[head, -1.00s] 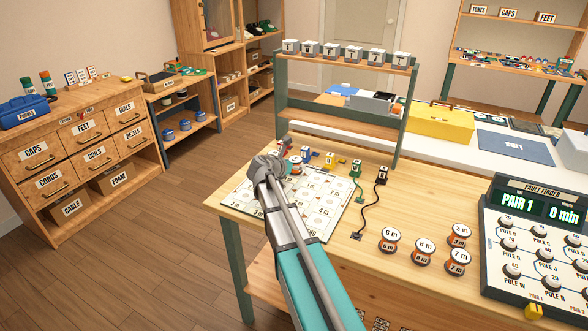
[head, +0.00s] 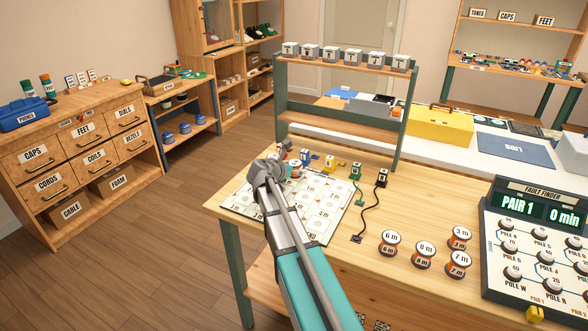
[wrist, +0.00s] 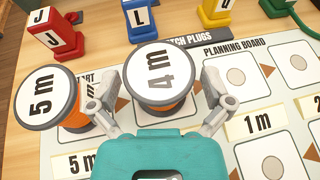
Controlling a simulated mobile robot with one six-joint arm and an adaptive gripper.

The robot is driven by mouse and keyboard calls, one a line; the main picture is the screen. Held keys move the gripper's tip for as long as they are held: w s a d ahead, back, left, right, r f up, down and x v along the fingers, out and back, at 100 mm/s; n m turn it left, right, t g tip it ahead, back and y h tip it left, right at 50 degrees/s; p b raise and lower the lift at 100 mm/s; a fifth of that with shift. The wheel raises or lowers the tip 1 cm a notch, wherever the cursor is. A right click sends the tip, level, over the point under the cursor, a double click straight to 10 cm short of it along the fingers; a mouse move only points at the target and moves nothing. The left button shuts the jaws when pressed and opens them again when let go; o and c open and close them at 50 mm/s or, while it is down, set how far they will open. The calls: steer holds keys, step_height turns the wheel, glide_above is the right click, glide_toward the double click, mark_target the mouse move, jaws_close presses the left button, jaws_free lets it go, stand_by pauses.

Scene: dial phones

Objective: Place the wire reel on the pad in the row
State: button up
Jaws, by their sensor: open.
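In the wrist view, a white-topped orange wire reel marked 4 m (wrist: 158,75) lies between the two fingers of my gripper (wrist: 163,108). My gripper is open, and I cannot tell if a finger touches the reel. A second reel marked 5 m (wrist: 46,97) is close beside the left finger. Both reels are over the near-left part of the planning board (wrist: 205,158), and what is under them is hidden. In the head view, my gripper (head: 272,168) covers part of the board (head: 330,195).
Red (wrist: 55,34), blue (wrist: 138,18) and yellow (wrist: 216,10) plugs stand just behind the board. Several more reels (head: 424,254) sit on the table right of a dark cord (head: 370,215). The fault finder panel (head: 535,250) is at the far right.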

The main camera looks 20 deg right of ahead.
steer(key=shift+r, duration=0.1)
steer(key=shift+r, duration=0.1)
steer(key=p+v, duration=0.5)
steer(key=v, duration=0.7)
